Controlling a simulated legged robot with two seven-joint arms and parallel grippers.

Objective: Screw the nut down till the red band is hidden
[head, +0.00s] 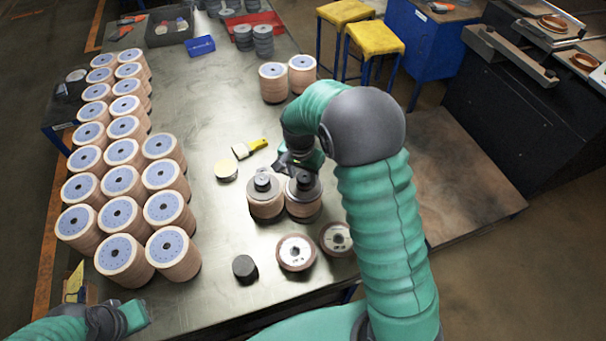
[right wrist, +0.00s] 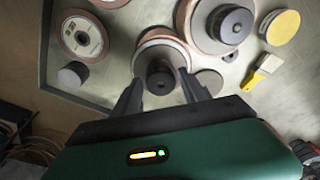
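Two short disc stacks stand side by side mid-table in the head view, the left one (head: 266,203) and the right one (head: 303,208). Each has a dark round nut on top, the left nut (head: 262,183) and the right nut (head: 304,181). My right gripper (head: 297,166) is at the right stack. In the right wrist view its two dark fingers (right wrist: 161,92) are apart, one on each side of the right nut (right wrist: 160,78), with gaps visible. I cannot make out a red band. My left gripper (head: 136,315) is low at the left; its fingers are not distinguishable.
Rows of tan disc stacks (head: 123,182) with blue labels fill the table's left. A black cylinder (head: 244,268) and two loose discs (head: 295,252) lie in front.

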